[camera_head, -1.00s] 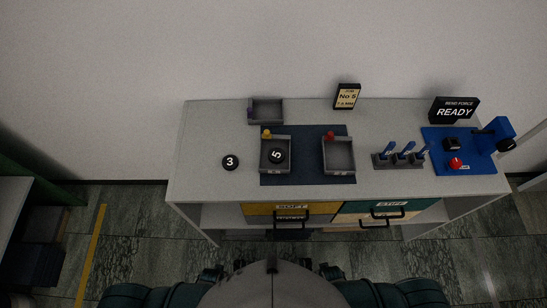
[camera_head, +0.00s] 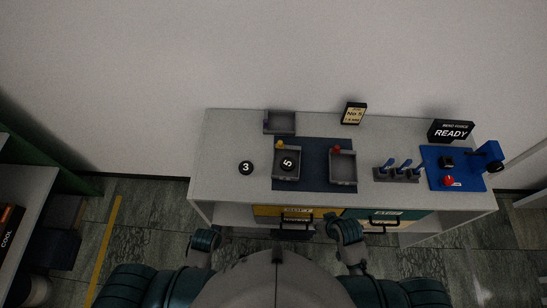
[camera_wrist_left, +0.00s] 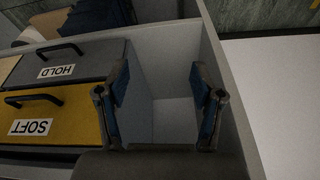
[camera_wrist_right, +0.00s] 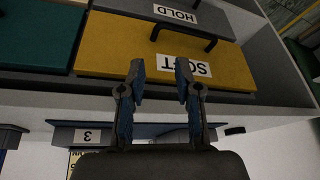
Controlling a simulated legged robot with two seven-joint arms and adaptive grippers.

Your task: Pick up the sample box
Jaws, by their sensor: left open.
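No object is labelled as the sample box. Candidates on the bench in the head view are a grey tray with a yellow knob (camera_head: 286,175) holding a black puck marked 5 (camera_head: 288,163), an empty-looking grey tray with a red knob (camera_head: 343,168), and a small grey tray (camera_head: 280,123) at the back. My left gripper (camera_wrist_left: 160,85) is open and empty before the bench's open shelf space, beside the drawers. My right gripper (camera_wrist_right: 160,76) is open and empty near the yellow SOFT drawer (camera_wrist_right: 120,48). In the head view both hands are low at the bench front.
A black puck marked 3 (camera_head: 246,168) lies on the bench (camera_head: 222,150). A rack with blue-topped items (camera_head: 396,174), a blue press (camera_head: 455,170), a READY sign (camera_head: 451,130) and a No 5 sign (camera_head: 353,113) stand rightward. A side shelf (camera_head: 30,190) is at left.

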